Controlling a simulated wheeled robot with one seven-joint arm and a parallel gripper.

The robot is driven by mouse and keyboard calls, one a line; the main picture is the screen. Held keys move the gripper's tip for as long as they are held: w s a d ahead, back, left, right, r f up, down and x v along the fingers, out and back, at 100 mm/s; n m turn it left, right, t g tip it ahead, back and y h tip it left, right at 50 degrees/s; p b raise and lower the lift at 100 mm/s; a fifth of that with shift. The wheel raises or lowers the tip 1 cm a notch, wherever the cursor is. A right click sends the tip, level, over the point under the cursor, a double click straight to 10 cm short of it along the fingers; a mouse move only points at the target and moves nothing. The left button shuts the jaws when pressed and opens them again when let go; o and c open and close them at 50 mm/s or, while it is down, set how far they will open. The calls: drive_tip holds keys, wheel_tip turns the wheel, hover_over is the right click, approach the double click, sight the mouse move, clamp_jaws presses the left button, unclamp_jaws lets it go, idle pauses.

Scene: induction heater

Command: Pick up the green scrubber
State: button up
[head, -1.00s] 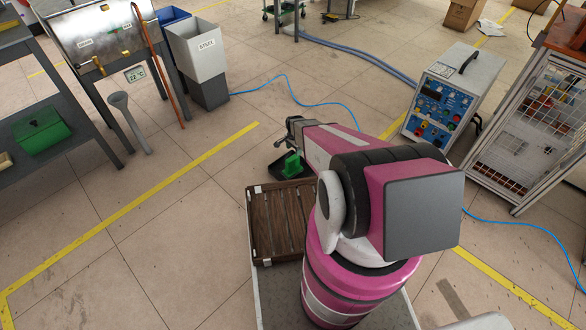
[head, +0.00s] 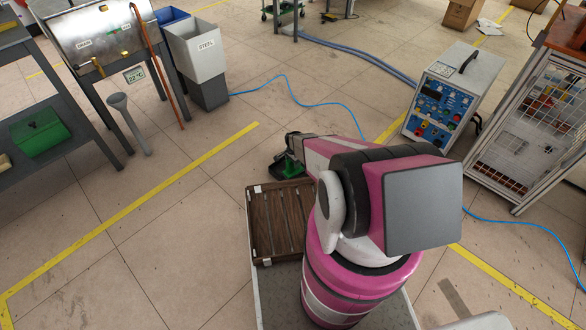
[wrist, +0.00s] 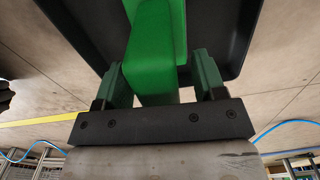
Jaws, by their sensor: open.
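The green scrubber (wrist: 155,50) stands in a black tray (wrist: 225,35). In the head view only part of the scrubber (head: 290,172) shows, because my gripper (head: 291,150) covers its upper part. In the wrist view my gripper (wrist: 161,82) is open, with one finger on each side of the scrubber's green block. A narrow gap shows beside the block, mainly on the right; I cannot tell whether the left finger touches it.
A brown slatted crate (head: 252,225) lies close in front of the black tray. A blue cable (head: 345,108) runs over the floor behind.

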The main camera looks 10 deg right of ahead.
drive_tip(key=shift+f, duration=0.4)
drive_tip(key=c, duration=1.1)
drive_tip(key=shift+r, duration=0.2)
drive_tip(key=shift+r, duration=0.55)
drive_tip(key=r, duration=0.3)
drive_tip(key=shift+s+a+r, duration=0.1)
drive_tip(key=shift+s, duration=0.25)
drive_tip(key=s+a+r, duration=0.2)
drive_tip(key=s, duration=0.1)
drive_tip(key=s+a+r, duration=0.2)
drive_tip(key=s, duration=0.1)
drive_tip(key=s+a+r, duration=0.2)
drive_tip(key=s, duration=0.1)
drive_tip(key=shift+s+r, duration=0.1)
drive_tip(key=shift+r, duration=0.1)
